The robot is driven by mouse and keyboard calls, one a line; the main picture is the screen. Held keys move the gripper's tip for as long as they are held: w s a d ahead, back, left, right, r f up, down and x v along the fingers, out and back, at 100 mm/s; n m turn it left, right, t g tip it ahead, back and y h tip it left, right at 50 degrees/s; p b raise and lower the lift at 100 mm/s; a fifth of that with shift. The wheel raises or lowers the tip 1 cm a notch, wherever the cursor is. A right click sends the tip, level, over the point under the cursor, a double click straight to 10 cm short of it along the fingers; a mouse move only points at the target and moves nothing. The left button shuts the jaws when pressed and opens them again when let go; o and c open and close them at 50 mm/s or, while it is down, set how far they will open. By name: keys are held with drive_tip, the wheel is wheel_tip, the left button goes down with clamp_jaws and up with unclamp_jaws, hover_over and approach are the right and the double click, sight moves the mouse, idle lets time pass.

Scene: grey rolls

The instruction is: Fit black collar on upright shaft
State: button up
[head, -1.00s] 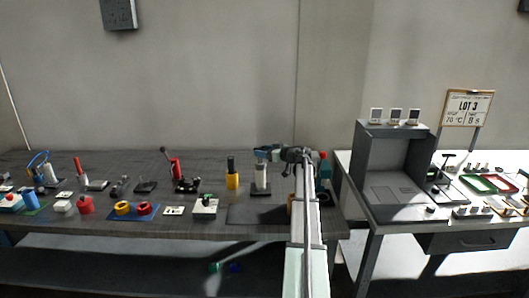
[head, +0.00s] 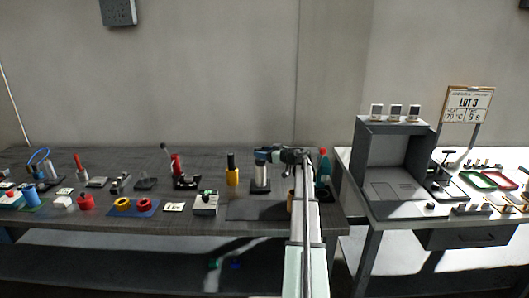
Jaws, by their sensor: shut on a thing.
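The upright shaft (head: 261,174) is a pale metal cylinder on a dark base (head: 260,190), standing on the dark bench right of the yellow bottle. My gripper (head: 262,156) is at the top of the shaft, reaching in from the right. It is shut on a small dark thing that I take for the black collar, mostly hidden by the fingers. I cannot tell whether the collar is around the shaft or just above it.
A yellow bottle (head: 232,175) with a black top stands close left of the shaft. A green bottle (head: 323,170) with a red cap is to the right, beside my arm. A dark mat (head: 250,211) lies bare in front. Several tools and parts fill the bench's left side.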

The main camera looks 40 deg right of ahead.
drive_tip(key=shift+f, duration=0.9)
drive_tip(key=o, duration=1.4)
drive_tip(key=shift+c, duration=0.2)
drive_tip(key=shift+f, duration=0.1)
drive_tip(key=v, duration=1.4)
drive_tip(key=shift+w+a, duration=0.1)
